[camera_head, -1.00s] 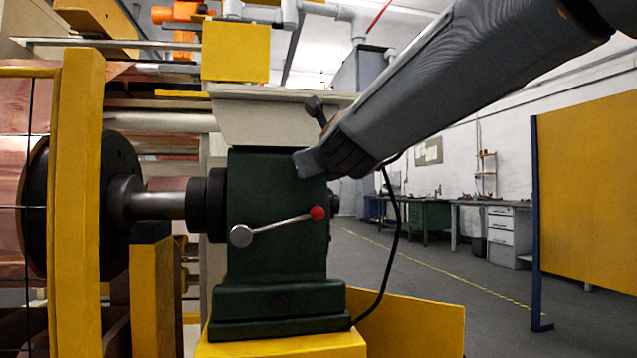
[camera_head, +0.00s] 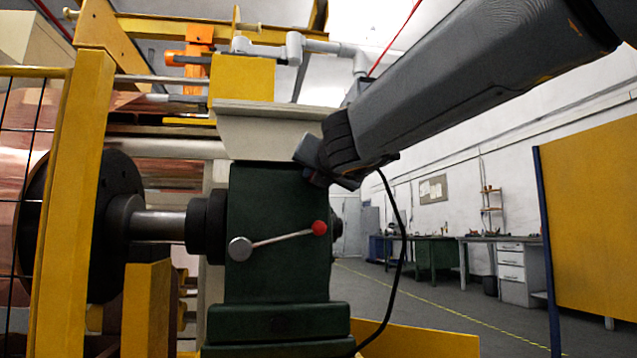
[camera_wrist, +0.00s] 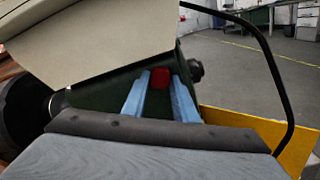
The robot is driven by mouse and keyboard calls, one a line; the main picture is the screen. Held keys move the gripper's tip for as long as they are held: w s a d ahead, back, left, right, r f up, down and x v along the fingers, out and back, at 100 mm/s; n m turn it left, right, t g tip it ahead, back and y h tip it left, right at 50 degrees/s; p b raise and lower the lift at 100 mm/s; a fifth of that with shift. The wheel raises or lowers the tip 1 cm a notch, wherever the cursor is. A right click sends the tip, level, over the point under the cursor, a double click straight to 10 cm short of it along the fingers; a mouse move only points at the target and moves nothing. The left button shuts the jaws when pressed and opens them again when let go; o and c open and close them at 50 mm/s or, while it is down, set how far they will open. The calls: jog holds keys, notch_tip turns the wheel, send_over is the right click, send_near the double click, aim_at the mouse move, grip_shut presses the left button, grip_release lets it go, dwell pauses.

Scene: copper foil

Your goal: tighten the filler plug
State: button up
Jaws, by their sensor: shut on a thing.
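The dark green gearbox housing (camera_head: 272,275) stands in the middle of the head view, with a shaft entering its left side. My gripper (camera_head: 318,174) is at its upper right edge, and its fingertips are hard to make out there. In the wrist view the two blue fingers of my gripper (camera_wrist: 160,83) point at the dark green housing. A small red piece, which I take for the filler plug (camera_wrist: 160,77), sits between the fingertips, and the fingers are shut on it. Its lower part and seat cannot be made out. The plug is not visible in the head view.
A lever with a red knob (camera_head: 319,228) is on the housing's front. A beige overhang (camera_head: 265,138) is close above the housing. A black cable (camera_head: 403,240) hangs from my arm. A yellow panel (camera_head: 600,220) stands at right; open floor lies between.

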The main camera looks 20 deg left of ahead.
jog(key=shift+m, duration=0.4)
jog(key=o, duration=1.1)
jog(key=shift+a, duration=0.1)
jog(key=shift+s, duration=0.1)
jog(key=v, duration=0.7)
jog(key=shift+s, duration=0.3)
